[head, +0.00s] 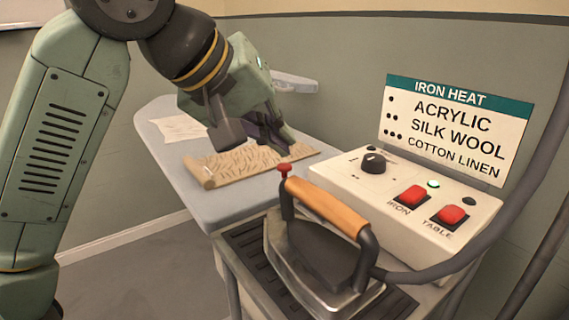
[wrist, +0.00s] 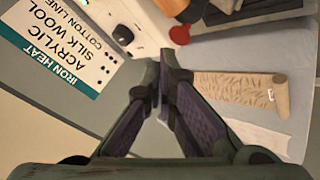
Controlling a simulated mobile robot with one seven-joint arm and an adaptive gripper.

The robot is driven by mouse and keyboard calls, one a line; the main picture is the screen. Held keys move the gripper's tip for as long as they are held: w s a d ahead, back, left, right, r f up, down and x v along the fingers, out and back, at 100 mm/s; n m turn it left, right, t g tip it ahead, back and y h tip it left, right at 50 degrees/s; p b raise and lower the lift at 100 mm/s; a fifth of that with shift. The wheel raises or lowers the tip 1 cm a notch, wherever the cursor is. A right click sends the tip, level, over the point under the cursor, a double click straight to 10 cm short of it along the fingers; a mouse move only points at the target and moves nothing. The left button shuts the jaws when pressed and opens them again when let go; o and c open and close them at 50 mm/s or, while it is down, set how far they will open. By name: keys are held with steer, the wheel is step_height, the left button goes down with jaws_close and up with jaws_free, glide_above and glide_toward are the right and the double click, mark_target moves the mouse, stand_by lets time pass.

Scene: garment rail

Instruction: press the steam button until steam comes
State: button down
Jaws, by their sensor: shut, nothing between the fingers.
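The iron (head: 315,265) has a wooden handle (head: 325,206) and a dark body. It rests on the dark ribbed stand. My gripper (head: 282,147) is shut and empty, pointing downward. In the head view its tips appear just above the button. A gap shows between them, but the exact depth is hard to tell. I see no steam.
A control box (head: 345,182) with a knob and red IRON and TABLE switches stands right of the iron. The heat sign (head: 455,130) is behind it. A tan patterned cloth (head: 235,166) lies on the ironing board (head: 175,155). A grey cord curves up at right.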

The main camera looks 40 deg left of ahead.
mark_target(279, 164)
steer(key=shift+f, duration=0.15)
steer(key=shift+f, duration=0.3)
stand_by(0.3)
steer(key=shift+f+b, duration=0.45)
steer(key=shift+b, duration=0.15)
stand_by(0.4)
steer(key=shift+r, duration=0.1)
steer(key=shift+r+p, duration=0.75)
steer(key=shift+r, duration=0.05)
step_height(279, 164, up, 5)
steer(key=p, duration=0.4)
stand_by(0.7)
